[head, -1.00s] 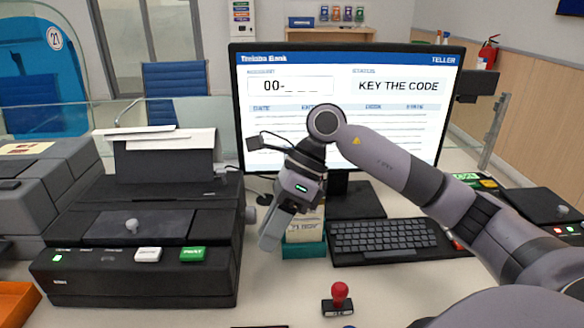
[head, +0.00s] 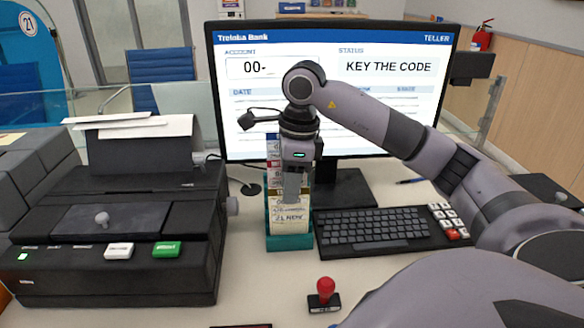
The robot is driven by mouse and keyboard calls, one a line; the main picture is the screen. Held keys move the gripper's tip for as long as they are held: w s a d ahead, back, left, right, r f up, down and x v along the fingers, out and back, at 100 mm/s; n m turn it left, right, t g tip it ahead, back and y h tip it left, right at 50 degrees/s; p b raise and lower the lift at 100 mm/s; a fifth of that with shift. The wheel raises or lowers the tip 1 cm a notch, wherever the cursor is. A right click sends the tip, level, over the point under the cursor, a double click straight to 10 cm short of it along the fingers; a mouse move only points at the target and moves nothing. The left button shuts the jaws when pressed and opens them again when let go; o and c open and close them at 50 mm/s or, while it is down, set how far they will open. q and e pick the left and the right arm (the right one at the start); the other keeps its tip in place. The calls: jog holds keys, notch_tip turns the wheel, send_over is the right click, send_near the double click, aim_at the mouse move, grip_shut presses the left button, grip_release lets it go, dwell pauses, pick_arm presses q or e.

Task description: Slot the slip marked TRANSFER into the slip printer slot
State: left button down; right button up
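The slips stand upright in a teal holder (head: 290,241) in front of the monitor, their coloured top bands showing one behind another. The front slip (head: 290,214) carries print too small to read surely, and I cannot make out TRANSFER on any slip. My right gripper (head: 292,192) points down at the slips and covers part of them. Its fingers are seen nearly edge-on, so I cannot tell whether they are open or hold a slip. The black slip printer (head: 110,278) stands at the left, with white paper at its back; I cannot make out its slot clearly. My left gripper is out of view.
The monitor (head: 390,68) reads KEY THE CODE. A keyboard (head: 372,228) lies right of the holder. A red-handled stamp (head: 325,292) stands in front. The counter between printer and holder is clear.

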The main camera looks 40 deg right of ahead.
jog(key=shift+w+a+f, duration=0.1)
jog(key=shift+f, duration=0.7)
grip_shut()
jog(key=shift+r, duration=0.15)
